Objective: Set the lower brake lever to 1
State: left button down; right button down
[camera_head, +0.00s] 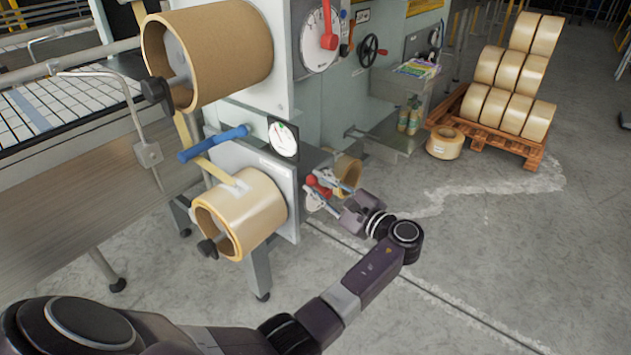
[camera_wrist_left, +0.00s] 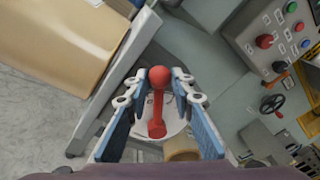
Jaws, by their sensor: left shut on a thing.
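The lower brake lever (camera_head: 316,185) is red with a ball knob. It sits low on the machine's side, in front of a round white dial plate (camera_head: 313,203). My left gripper (camera_head: 325,187) is at this lever, shut on it. In the left wrist view the red lever (camera_wrist_left: 157,108) stands between the two blue-padded fingers of my left gripper (camera_wrist_left: 159,80), its knob near the fingertips. The white plate shows behind it, but its markings cannot be read. My right gripper is not in view.
A large tape roll (camera_head: 257,207) is beside the lever, with another roll (camera_head: 347,174) behind. An upper red lever (camera_head: 328,40) sits on its own dial above. A blue bar (camera_head: 213,143) juts out left. Open floor (camera_head: 500,260) lies to the right.

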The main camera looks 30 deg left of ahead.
pick_arm(q)
jog(key=shift+w+r+m+p, duration=0.3)
jog(key=shift+w+m, duration=0.15)
jog(key=shift+m, duration=0.15)
jog(key=c, duration=1.7)
grip_release()
jog(key=shift+d, duration=0.1)
jog(key=shift+o, duration=0.2)
jog(key=v, duration=0.7)
jog(key=shift+d, duration=0.2)
